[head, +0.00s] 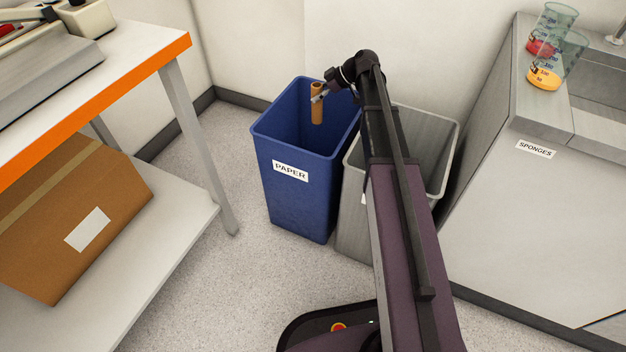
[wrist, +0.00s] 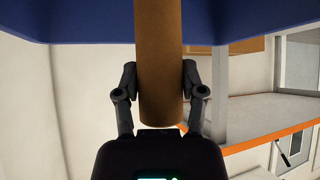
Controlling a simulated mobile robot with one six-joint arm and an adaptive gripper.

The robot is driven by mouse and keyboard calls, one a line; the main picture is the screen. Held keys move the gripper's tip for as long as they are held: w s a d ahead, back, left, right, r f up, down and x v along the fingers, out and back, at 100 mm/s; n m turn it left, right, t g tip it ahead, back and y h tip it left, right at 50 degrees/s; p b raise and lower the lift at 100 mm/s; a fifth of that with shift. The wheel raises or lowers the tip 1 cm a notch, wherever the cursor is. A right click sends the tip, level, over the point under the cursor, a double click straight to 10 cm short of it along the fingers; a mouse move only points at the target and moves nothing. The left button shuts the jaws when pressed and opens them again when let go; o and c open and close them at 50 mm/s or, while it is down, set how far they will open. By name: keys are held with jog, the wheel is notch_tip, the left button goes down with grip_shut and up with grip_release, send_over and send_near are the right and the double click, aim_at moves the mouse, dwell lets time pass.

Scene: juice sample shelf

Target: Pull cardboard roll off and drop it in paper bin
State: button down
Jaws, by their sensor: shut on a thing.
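The cardboard roll (head: 317,104) is a brown tube held upright over the mouth of the blue bin labelled PAPER (head: 305,187). My gripper (head: 319,93) is shut on the roll from its right side. In the wrist view the roll (wrist: 158,60) stands between the two fingers of my gripper (wrist: 159,85), one on each side. The blue of the bin (wrist: 85,20) fills the top of that view. The lower part of the roll appears against the bin's inner wall in the head view; the bin's floor is hidden.
A grey bin (head: 360,225) stands right beside the blue one, partly behind my arm. A table with an orange edge (head: 95,110) is at left, with a cardboard box (head: 75,215) on its lower shelf. A counter labelled SPONGES (head: 510,215) with beakers (head: 552,60) is at right.

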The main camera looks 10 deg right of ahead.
jog(key=shift+f+b, duration=0.35)
jog(key=shift+f, duration=0.25)
jog(key=shift+c, duration=0.5)
grip_release()
jog(key=shift+r, duration=0.1)
notch_tip(320, 180, up, 31)
jog(key=w+m+t+h+p, duration=0.1)
jog(key=m+t+p, duration=0.1)
jog(key=p, duration=2.9)
jog(key=shift+a+m, duration=0.2)
jog(key=shift+m, duration=0.5)
jog(key=shift+t, duration=0.3)
